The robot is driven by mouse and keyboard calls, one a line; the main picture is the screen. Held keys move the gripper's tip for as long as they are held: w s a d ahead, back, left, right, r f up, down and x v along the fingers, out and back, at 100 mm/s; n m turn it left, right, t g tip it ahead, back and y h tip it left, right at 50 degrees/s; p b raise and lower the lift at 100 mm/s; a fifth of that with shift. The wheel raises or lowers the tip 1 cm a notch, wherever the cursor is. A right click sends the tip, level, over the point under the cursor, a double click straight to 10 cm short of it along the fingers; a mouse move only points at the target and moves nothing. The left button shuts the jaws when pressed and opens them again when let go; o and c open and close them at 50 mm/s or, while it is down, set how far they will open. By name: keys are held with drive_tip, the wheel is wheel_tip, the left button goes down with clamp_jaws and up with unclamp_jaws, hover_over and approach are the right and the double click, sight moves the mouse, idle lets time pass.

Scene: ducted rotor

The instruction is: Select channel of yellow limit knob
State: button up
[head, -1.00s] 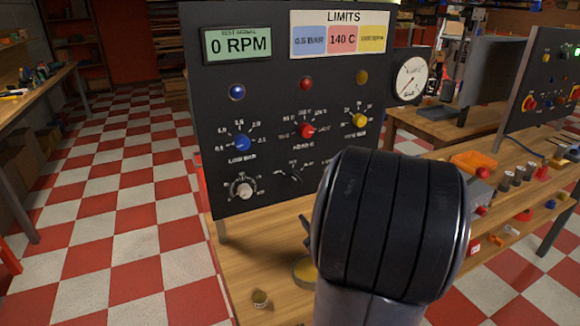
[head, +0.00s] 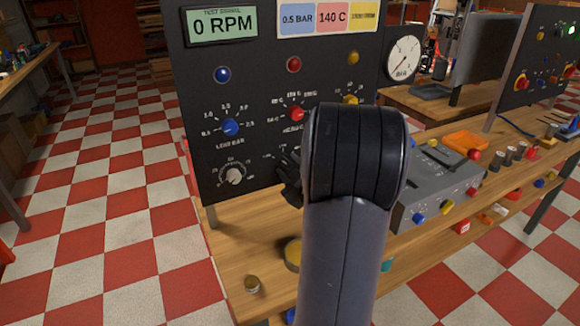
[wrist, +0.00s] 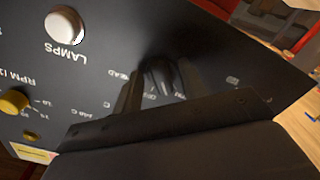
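The yellow limit knob (head: 351,100) is on the black panel, largely hidden behind my arm in the head view. It also shows at the left of the wrist view (wrist: 14,101), beside RPM lettering. A black selector knob (wrist: 158,75) with small labels around it is in the middle of the wrist view. My gripper (head: 291,178) is at the lower panel in the head view, over the selector. In the wrist view its dark fingers (wrist: 154,88) are on either side of the selector knob. Whether they touch it is unclear.
A red knob (head: 296,114), a blue knob (head: 230,127) and a grey-white dial knob (head: 234,176) are on the same panel. A white LAMPS knob (wrist: 64,26) is close to my gripper. The display (head: 222,23) reads 0 RPM. A grey control box (head: 436,185) stands at right.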

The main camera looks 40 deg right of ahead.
drive_tip(key=shift+w, duration=0.15)
drive_tip(key=shift+c, duration=0.2)
clamp_jaws()
drive_tip(key=shift+f+b, duration=0.1)
drive_tip(key=shift+b, duration=0.2)
drive_tip(key=shift+f+n+b, duration=0.15)
drive_tip(key=shift+n+b, duration=0.45)
drive_tip(key=shift+b, duration=0.45)
drive_tip(key=shift+n+b, duration=0.6)
drive_tip(key=shift+b, duration=0.55)
drive_tip(key=shift+r+n+b, duration=0.25)
drive_tip(key=shift+n+b, duration=0.55)
drive_tip(key=shift+b, duration=0.05)
